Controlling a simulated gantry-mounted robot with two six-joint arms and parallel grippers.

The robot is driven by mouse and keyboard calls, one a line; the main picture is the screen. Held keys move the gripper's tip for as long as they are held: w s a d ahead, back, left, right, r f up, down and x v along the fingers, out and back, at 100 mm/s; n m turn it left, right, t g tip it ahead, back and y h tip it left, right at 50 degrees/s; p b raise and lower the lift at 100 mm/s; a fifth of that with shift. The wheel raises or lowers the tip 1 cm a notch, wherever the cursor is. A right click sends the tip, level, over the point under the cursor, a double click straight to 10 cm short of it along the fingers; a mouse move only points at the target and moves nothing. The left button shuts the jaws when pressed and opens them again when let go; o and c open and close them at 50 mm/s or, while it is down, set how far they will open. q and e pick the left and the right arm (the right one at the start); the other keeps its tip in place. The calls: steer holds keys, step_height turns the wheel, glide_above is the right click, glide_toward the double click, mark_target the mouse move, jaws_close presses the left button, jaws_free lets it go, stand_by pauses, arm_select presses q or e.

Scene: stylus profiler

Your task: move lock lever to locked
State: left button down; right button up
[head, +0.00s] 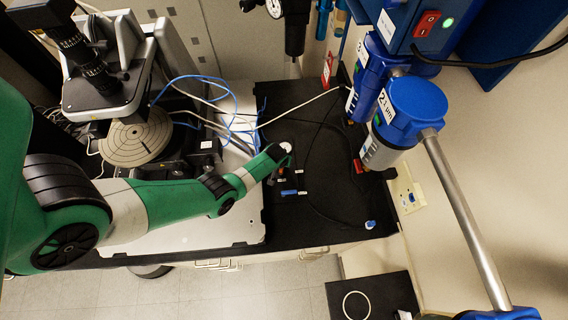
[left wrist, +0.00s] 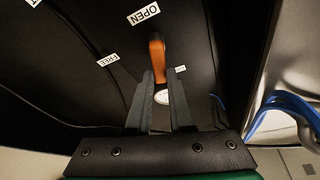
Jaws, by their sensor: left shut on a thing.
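An orange lever (left wrist: 157,50) stands on a black panel in the left wrist view, near labels reading OPEN (left wrist: 143,14) and FREE (left wrist: 107,59). A small label (left wrist: 181,68) beside it is too small to read. My left gripper (left wrist: 159,75) is shut on the lever, with one finger on each side of its lower end. In the head view my left gripper (head: 281,168) reaches over the black bench, and its arm hides part of the area. My right gripper is in neither view.
A blue handle (head: 289,192) lies just in front of the gripper. A stage instrument (head: 137,137) with cables stands at the left. Blue filter housings (head: 411,110) hang at the right. The black bench (head: 335,215) is mostly clear toward its front right.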

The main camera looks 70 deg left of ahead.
arm_select(q)
steer(key=shift+s+a+n+g, duration=0.15)
steer(key=shift+n+g, duration=0.1)
steer(key=shift+n, duration=0.4)
steer(key=shift+s+d+n+g, duration=0.1)
steer(key=shift+n+g, duration=0.2)
steer(key=shift+n, duration=0.4)
steer(key=shift+s+a+n+g, duration=0.15)
steer(key=shift+n+g, duration=0.1)
steer(key=shift+n, duration=0.4)
steer(key=c, duration=0.8)
jaws_free()
steer(key=shift+y, duration=0.3)
